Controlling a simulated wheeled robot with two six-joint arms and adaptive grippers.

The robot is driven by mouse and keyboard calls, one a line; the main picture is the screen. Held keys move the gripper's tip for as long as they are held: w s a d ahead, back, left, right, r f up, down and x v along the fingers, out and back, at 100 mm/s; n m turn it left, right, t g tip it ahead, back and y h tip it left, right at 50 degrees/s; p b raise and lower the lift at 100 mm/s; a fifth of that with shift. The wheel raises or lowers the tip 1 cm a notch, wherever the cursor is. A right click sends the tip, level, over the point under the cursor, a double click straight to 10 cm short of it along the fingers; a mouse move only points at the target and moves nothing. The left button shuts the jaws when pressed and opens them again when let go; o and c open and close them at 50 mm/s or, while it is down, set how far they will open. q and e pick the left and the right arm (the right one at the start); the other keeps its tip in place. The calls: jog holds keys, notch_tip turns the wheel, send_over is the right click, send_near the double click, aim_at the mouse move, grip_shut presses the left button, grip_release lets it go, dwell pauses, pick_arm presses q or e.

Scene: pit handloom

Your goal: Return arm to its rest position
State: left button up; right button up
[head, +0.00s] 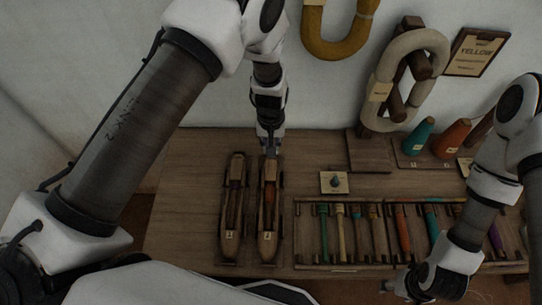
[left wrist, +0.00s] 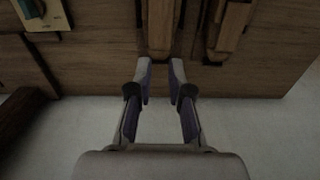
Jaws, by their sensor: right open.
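My left arm reaches over from the left in the head view. Its gripper (head: 270,148) points down at the far end of the right-hand wooden shuttle (head: 268,230). In the left wrist view its two fingers (left wrist: 160,70) are apart with nothing between them, close to that shuttle's end (left wrist: 160,25); I cannot tell whether they touch it. The left-hand shuttle (head: 233,215) lies beside it and also shows in the wrist view (left wrist: 229,30). My right gripper (head: 402,284) is open, low at the right near the table's front edge, with no object visible in it.
A rack (head: 300,263) of several coloured bobbins fills the table's front right. A card with a small blue-grey piece (head: 334,182) lies behind it. Teal (head: 417,136) and orange (head: 452,138) cones and a yarn hank on a stand (head: 378,118) are at the back right. The table's left end (head: 185,200) is bare.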

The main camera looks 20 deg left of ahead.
pick_arm(q)
notch_tip(320, 180, up, 2)
dwell(0.5)
jog(key=shift+m+y, duration=0.4)
jog(key=s+a+f, duration=0.2)
jog(key=s, duration=0.1)
jog(key=s+a+f, duration=0.2)
jog(key=s+f, duration=0.1)
jog(key=s, duration=0.1)
jog(key=s+a+f, duration=0.2)
jog(key=s+a, duration=0.1)
jog(key=s, duration=0.1)
jog(key=shift+f, duration=0.15)
jog(key=shift+m, duration=0.6)
jog(key=s+a, duration=0.1)
jog(key=s, duration=0.2)
jog(key=s+f, duration=0.1)
jog(key=s, duration=0.2)
jog(key=s+a+f, duration=0.1)
jog(key=s, duration=0.3)
jog(key=shift+a+f, duration=0.1)
jog(key=shift+a, duration=0.25)
jog(key=shift+h, duration=0.4)
jog(key=s, duration=0.6)
jog(key=shift+r, duration=0.4)
jog(key=shift+s+r+m, duration=0.1)
jog(key=shift+s+m, duration=0.1)
jog(key=shift+m, duration=0.1)
